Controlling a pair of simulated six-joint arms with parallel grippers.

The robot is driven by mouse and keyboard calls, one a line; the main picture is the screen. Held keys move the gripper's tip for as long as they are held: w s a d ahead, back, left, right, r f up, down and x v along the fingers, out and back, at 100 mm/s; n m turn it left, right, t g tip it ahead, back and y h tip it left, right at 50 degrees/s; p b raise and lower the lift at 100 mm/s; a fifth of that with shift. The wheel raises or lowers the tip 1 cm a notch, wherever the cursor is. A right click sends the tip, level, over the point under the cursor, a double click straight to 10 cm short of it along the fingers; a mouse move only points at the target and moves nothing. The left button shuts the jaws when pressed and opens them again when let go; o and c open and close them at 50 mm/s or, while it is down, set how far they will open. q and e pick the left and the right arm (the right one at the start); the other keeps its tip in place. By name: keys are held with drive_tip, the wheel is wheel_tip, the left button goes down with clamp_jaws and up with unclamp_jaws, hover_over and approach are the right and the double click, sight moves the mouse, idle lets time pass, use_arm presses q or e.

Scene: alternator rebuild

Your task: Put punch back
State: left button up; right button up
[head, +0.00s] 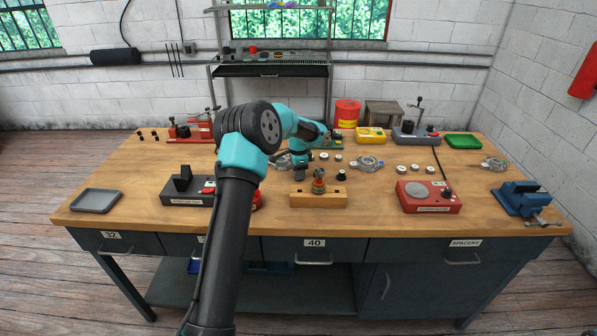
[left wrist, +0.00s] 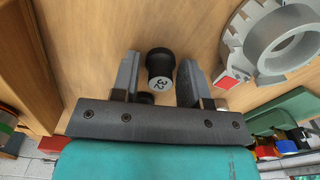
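In the left wrist view, a black cylindrical punch (left wrist: 160,66) with a pale end marked 32 lies between the two fingers of my left gripper (left wrist: 158,78). A narrow gap shows on each side of it, so the fingers look open around it. I cannot tell whether it stands on the wood below. The punch cannot be made out there. My right gripper is not in view.
A slotted grey metal housing (left wrist: 279,42) is close right of the fingers in the wrist view. The bench also has a small black piece (head: 341,176), a red station (head: 430,198), a black device (head: 184,189), a grey tray (head: 95,201) and a blue vise (head: 520,199).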

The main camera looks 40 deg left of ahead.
use_arm(q)
drive_tip(key=shift+o, duration=1.3)
wheel_tip(320, 180, up, 12)
drive_tip(key=shift+r, duration=0.15)
drive_tip(key=shift+d, duration=0.1)
